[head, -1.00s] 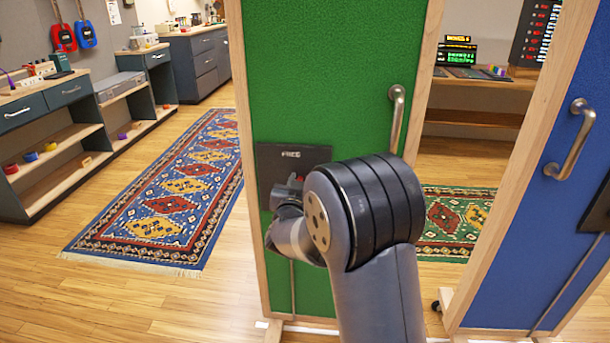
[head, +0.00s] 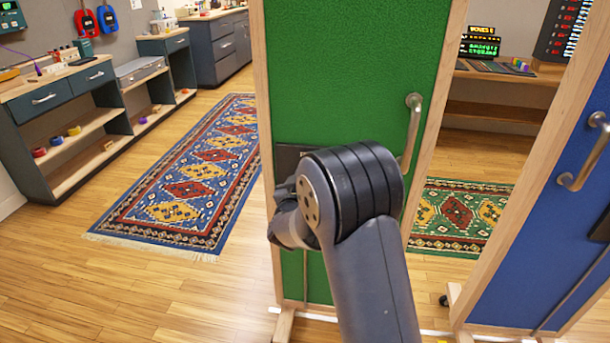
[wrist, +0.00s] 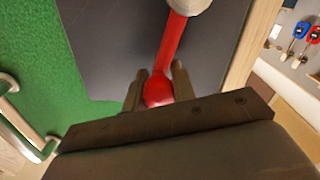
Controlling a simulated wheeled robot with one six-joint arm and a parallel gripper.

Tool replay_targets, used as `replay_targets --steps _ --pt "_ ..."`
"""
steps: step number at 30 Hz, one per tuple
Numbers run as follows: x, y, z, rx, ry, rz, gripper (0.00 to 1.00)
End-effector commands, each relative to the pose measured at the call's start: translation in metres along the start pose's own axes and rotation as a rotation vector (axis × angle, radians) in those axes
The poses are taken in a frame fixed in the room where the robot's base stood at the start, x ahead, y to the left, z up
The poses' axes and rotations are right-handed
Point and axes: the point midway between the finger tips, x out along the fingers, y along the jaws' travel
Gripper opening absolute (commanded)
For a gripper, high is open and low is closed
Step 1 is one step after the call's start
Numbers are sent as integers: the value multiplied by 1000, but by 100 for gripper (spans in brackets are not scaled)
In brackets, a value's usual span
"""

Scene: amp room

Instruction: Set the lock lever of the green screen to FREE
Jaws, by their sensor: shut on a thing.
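The green screen (head: 350,70) stands upright in a wooden frame in front of me. Its dark lock plate (head: 289,160) is mostly hidden behind my arm in the head view, and its lettering is covered. In the wrist view the plate (wrist: 120,45) fills the middle. The red lock lever (wrist: 174,45) runs from a pale round hub (wrist: 188,4) at the top down to a red knob (wrist: 158,90). My gripper (wrist: 157,88) is shut on the knob, one finger on each side.
A metal pull handle (head: 411,130) is on the green screen's right side. A blue screen (head: 540,220) stands to the right. A patterned rug (head: 190,185) and open wood floor lie left. Workbenches (head: 60,110) line the left wall.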

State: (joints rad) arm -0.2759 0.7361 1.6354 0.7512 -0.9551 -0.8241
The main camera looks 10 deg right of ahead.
Motion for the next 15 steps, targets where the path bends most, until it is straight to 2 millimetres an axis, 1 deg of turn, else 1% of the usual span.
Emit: replay_targets --steps 1,7,8,15 --pt "-1 0 4 -6 -8 -1 0" --pt "-1 -1 4 -5 -8 -2 0" --pt "-1 -1 4 -5 -8 -2 26" --pt "0 -1 2 -2 -4 -2 45"
